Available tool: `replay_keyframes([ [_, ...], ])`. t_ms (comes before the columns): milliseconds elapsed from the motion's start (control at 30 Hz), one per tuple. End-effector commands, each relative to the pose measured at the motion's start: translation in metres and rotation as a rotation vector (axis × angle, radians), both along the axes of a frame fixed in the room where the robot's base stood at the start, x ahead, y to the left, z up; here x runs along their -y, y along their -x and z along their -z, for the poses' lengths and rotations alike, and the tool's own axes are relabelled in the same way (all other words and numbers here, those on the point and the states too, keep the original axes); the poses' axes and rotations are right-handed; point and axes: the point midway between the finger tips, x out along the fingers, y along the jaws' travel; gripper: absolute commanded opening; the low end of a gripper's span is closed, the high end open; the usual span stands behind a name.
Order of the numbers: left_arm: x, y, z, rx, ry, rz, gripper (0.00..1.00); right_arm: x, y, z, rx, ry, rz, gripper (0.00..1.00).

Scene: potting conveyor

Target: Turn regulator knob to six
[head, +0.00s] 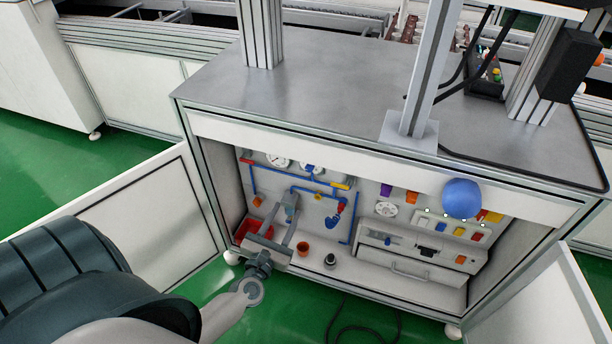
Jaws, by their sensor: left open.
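An open cabinet under the grey bench holds a panel with blue pipes (266,191), two round gauges and red and orange fittings. The larger gauge (279,160) is at the upper left, the smaller gauge (312,170) to its right. A blue knob-like part (332,222) hangs below a red fitting. Another small blue part (291,211) shows near my fingers. I cannot tell which is the regulator knob, and no scale number is readable. My left gripper (284,211) is open, its two fingers reaching into the cabinet in front of the panel. My right gripper is not in view.
A blue ball (461,198) is at the right. Open doors (150,225) flank the cabinet. A cable lies on the green floor.

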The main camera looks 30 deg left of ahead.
Motion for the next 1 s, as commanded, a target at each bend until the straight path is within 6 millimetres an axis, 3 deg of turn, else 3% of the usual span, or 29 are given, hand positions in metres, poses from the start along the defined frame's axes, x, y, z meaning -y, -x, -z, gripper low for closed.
replay_keyframes([
  [267, -0.001, -0.003, 0.0, -0.002, -0.003, 0.001, 0.4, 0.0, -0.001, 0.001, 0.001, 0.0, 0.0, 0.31],
  [467, -0.004, -0.019, 0.0, -0.001, -0.004, 0.001, 0.4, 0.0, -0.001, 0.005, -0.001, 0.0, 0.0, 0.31],
  [1000, -0.025, -0.107, 0.0, -0.001, -0.005, 0.001, 0.4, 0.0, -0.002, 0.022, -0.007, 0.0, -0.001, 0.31],
])
